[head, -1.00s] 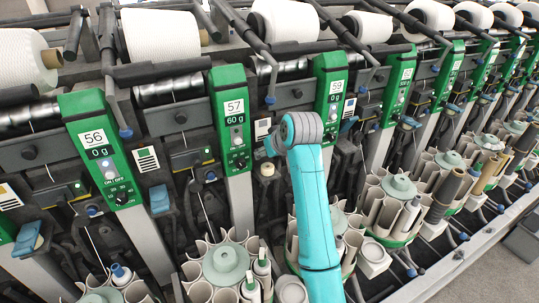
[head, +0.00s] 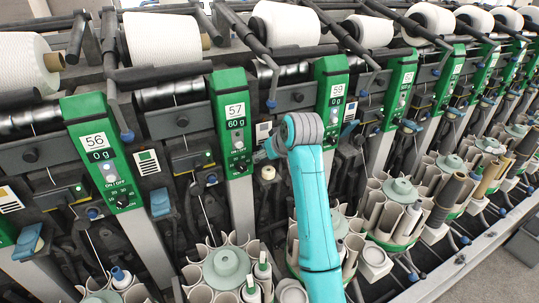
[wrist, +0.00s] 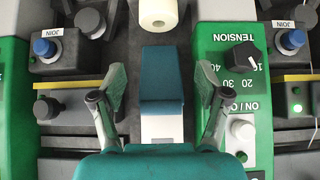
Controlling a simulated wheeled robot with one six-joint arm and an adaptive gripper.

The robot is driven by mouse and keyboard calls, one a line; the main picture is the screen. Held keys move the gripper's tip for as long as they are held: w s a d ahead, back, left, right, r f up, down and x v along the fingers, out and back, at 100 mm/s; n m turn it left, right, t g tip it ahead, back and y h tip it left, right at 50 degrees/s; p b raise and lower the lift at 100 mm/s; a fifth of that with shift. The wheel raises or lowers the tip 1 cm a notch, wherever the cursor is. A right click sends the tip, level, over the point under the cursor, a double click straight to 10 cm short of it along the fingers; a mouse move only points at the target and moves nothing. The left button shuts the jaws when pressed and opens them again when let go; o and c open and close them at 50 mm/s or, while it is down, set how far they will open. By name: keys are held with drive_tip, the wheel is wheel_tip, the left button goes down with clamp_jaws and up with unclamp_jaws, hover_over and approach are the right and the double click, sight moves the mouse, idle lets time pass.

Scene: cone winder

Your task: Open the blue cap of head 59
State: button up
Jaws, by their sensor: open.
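A blue cap (wrist: 162,85) lies in the middle of the wrist view, with a white surface below it in the picture. My gripper (wrist: 160,90) is open, with one finger on each side of the cap and gaps visible between them. In the head view my gripper (head: 272,147) is partly hidden by my wrist, between the panel marked 57 (head: 232,125) and the panel marked 59 (head: 331,100). The cap there is hidden by my arm. No head number is visible in the wrist view.
A green panel with a TENSION knob (wrist: 243,57) stands close to the right finger in the wrist view. Blue JOIN buttons (wrist: 45,47) lie on both sides. A pale round part (wrist: 158,14) is above the cap. Bobbin holders (head: 228,264) stand below in the head view.

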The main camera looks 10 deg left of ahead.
drive_tip(key=v, duration=1.1)
drive_tip(key=shift+s+d+r, duration=0.15)
drive_tip(key=shift+s+r, duration=0.05)
drive_tip(key=shift+r, duration=0.05)
